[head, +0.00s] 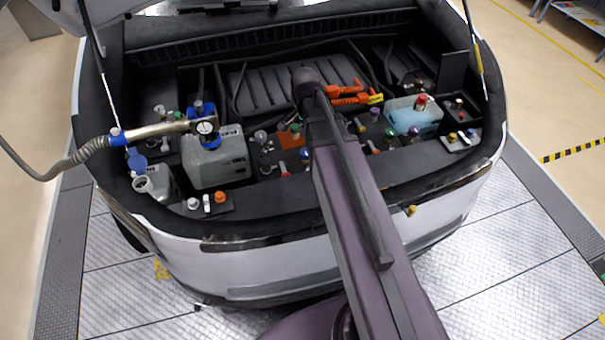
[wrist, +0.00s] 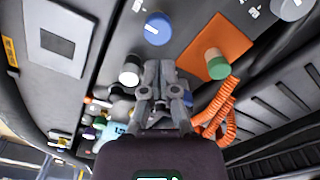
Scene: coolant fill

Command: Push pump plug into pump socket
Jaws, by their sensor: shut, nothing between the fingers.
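My gripper (wrist: 160,68) is shut and empty in the wrist view, its fingertips just below a blue round knob (wrist: 158,28) and right of a white-topped one (wrist: 130,70). A small blue part (wrist: 188,97) shows partly behind its right finger. An orange coiled cable (wrist: 215,112) lies close on the right; orange parts also show in the head view (head: 345,93). I cannot tell which part is the pump plug or which is the pump socket. In the head view my arm covers the middle of the bay and hides my gripper.
An orange plate with a green knob (wrist: 217,67) is right of my fingertips. In the head view, a grey tank (head: 215,165) with a filler nozzle (head: 160,130) is at left. A pale blue tank (head: 410,118) is at right. Several small knobs line the front ledge.

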